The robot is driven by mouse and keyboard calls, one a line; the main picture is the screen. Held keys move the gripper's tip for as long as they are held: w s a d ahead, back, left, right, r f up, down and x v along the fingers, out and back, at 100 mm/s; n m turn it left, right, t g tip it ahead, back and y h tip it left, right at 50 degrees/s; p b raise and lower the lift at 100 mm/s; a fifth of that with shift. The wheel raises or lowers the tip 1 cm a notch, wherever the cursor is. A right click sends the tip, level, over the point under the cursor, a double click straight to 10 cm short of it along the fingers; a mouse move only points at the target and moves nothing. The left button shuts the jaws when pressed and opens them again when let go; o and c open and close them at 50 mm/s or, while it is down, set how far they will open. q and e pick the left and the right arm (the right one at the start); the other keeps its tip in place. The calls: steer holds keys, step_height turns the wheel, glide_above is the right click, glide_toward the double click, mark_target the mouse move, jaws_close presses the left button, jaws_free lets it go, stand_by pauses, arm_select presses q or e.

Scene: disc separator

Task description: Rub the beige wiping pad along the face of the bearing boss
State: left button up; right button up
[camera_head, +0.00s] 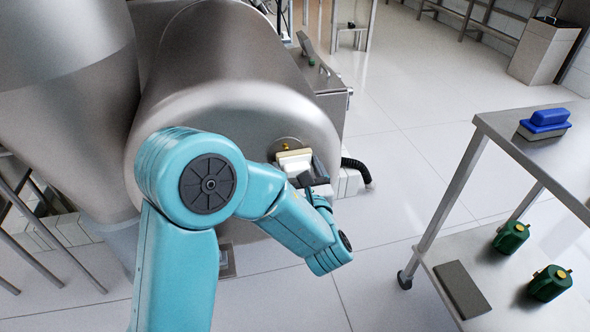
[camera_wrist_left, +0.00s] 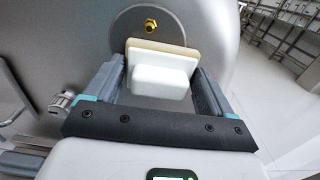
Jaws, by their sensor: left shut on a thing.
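The wiping pad (camera_head: 295,161) has a beige face layer and a white block handle. It also shows in the left wrist view (camera_wrist_left: 161,72). My left gripper (camera_head: 307,172) is shut on the white handle, one grey finger on each side, as the left wrist view (camera_wrist_left: 160,76) shows. The bearing boss (camera_wrist_left: 139,22) is a round grey disc with a brass fitting on the steel drum end. In the head view the boss (camera_head: 286,143) is mostly hidden behind the pad. The pad covers its lower part; I cannot tell whether they touch. My right gripper is not in view.
The large steel drum (camera_head: 240,60) fills the left and centre. A steel trolley (camera_head: 520,150) at the right holds a blue-handled brush (camera_head: 544,124), with green canisters (camera_head: 511,237) and a grey slab (camera_head: 462,290) below. A black hose (camera_head: 357,170) lies right of the gripper. Open floor separates drum and trolley.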

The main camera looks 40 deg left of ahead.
arm_select(q)
steer(key=shift+s+a+b, duration=0.35)
steer(key=shift+s+a, duration=0.95)
steer(key=v, duration=0.7)
steer(key=shift+b, duration=0.45)
steer(key=shift+w, duration=0.1)
